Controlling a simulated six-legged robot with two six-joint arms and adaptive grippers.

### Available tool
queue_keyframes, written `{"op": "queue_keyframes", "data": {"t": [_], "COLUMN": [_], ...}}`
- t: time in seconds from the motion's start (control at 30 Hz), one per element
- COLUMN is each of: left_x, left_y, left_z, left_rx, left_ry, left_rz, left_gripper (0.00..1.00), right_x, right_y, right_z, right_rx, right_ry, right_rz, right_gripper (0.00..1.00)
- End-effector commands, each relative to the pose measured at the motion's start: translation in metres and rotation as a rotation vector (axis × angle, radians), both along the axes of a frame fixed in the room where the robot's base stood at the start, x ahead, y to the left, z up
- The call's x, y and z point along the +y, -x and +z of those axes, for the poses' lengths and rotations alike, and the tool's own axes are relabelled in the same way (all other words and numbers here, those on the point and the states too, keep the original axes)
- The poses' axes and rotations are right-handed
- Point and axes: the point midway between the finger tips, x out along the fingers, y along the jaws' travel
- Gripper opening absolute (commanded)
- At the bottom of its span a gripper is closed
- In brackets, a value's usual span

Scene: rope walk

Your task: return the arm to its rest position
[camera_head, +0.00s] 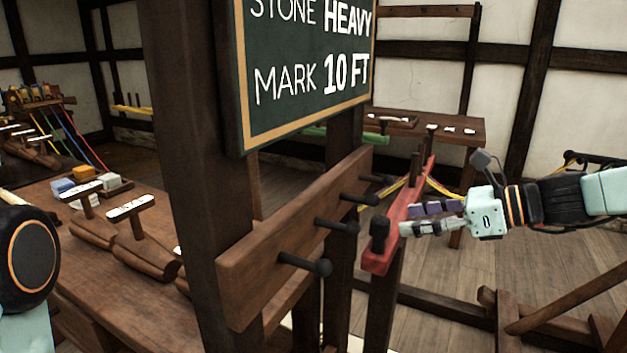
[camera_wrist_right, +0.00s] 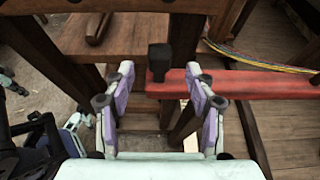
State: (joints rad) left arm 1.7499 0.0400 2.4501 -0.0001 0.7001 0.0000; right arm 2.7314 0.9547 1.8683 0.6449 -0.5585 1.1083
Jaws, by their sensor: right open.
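My right gripper (camera_head: 405,219) reaches in from the right of the head view, its arm about level. Its purple-padded fingers are beside the near end of a red rail (camera_head: 412,205) with a black knob (camera_head: 379,235). In the right wrist view, the fingers (camera_wrist_right: 159,78) are apart, with nothing held between them. The black knob (camera_wrist_right: 159,62) and the red rail (camera_wrist_right: 250,84) show just beyond the fingertips; I cannot tell whether they touch. A round black joint of my left arm shows at the left edge of the head view, but the left gripper does not.
A wooden peg board (camera_head: 300,240) with several black pegs stands left of the red rail, below a green sign (camera_head: 305,75) on a thick post (camera_head: 190,150). A workbench (camera_head: 100,265) holds labelled wooden tools. A low timber frame (camera_head: 450,305) stands below my right arm.

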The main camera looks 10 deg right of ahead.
Motion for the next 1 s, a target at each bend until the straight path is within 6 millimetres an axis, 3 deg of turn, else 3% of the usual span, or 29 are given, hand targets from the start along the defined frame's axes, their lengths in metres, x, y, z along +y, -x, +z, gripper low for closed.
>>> {"op": "queue_keyframes", "data": {"t": [0.13, 0.27, 0.47, 0.6, 0.7, 0.83, 1.0], "left_x": [0.0, 0.0, 0.0, 0.0, 0.0, 0.0, 0.0], "left_y": [0.0, 0.0, 0.0, 0.0, 0.0, 0.0, 0.0], "left_z": [0.0, 0.0, 0.0, 0.0, 0.0, 0.0, 0.0], "left_rx": [0.0, 0.0, 0.0, 0.0, 0.0, 0.0, 0.0], "left_ry": [0.0, 0.0, 0.0, 0.0, 0.0, 0.0, 0.0], "left_rz": [0.0, 0.0, 0.0, 0.0, 0.0, 0.0, 0.0], "left_gripper": [0.0, 0.0, 0.0, 0.0, 0.0, 0.0, 0.0], "right_x": [-0.015, -0.025, -0.023, -0.01, 0.005, 0.027, 0.049], "right_y": [-0.01, -0.01, 0.026, 0.077, 0.12, 0.187, 0.278], "right_z": [-0.013, -0.047, -0.143, -0.213, -0.254, -0.3, -0.341], "right_rx": [-0.106, -0.242, -0.349, -0.436, -0.507, -0.597, -0.628], "right_ry": [0.176, 0.54, 1.167, 1.49, 1.596, 1.604, 1.457], "right_rz": [-0.01, 0.049, 0.4, 0.803, 1.081, 1.411, 1.709], "right_gripper": [0.56, 0.56, 0.56, 0.56, 0.56, 0.56, 0.56]}}
